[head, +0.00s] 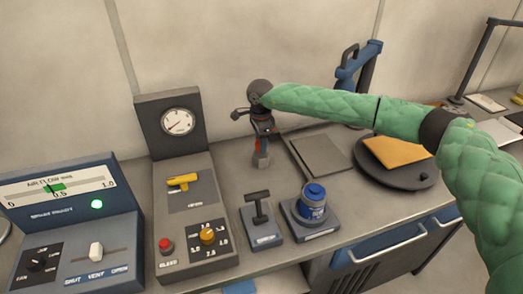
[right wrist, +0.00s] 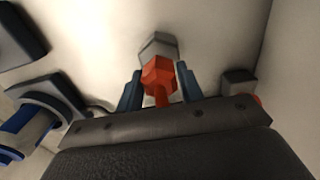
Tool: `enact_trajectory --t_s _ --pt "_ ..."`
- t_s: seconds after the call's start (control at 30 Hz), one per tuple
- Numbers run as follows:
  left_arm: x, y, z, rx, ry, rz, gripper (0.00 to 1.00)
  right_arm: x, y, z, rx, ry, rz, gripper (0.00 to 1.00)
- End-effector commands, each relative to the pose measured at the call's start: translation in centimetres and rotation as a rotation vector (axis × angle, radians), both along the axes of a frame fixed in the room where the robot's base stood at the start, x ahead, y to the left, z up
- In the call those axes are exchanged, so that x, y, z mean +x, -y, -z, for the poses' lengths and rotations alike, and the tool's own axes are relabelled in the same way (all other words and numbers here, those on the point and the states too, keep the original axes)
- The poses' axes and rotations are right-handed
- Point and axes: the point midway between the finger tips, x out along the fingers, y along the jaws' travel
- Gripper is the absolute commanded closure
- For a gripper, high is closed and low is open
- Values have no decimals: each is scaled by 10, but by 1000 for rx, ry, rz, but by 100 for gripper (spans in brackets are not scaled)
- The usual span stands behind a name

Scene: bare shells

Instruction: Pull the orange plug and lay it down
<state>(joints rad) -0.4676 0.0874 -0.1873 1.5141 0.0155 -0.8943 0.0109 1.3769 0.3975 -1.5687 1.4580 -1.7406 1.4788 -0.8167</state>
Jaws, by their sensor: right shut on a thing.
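The orange plug (right wrist: 158,72) sits between the two blue-grey fingers of my right gripper (right wrist: 160,84) in the right wrist view. The gripper is shut on it. A grey block (right wrist: 158,45) shows right beyond the plug. In the head view my right gripper (head: 264,133) points down at the back of the bench, above a small grey block (head: 261,160). Little of the plug shows there, and I cannot tell whether it still sits in the block. My left gripper is not in view.
A gauge panel (head: 170,108) with a yellow handle (head: 182,181) stands to the left. A T-handle lever (head: 258,208) and a blue knob unit (head: 313,199) stand in front. A flat grey plate (head: 320,155) and a round dark tray (head: 405,180) with an orange pad lie to the right.

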Motion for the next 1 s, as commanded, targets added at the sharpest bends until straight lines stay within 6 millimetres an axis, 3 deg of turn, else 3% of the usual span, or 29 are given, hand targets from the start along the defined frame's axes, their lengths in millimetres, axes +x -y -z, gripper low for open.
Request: enact_trajectory --t_s 1.0 --pt "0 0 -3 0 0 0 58 0 0 -33 0 0 0 99"
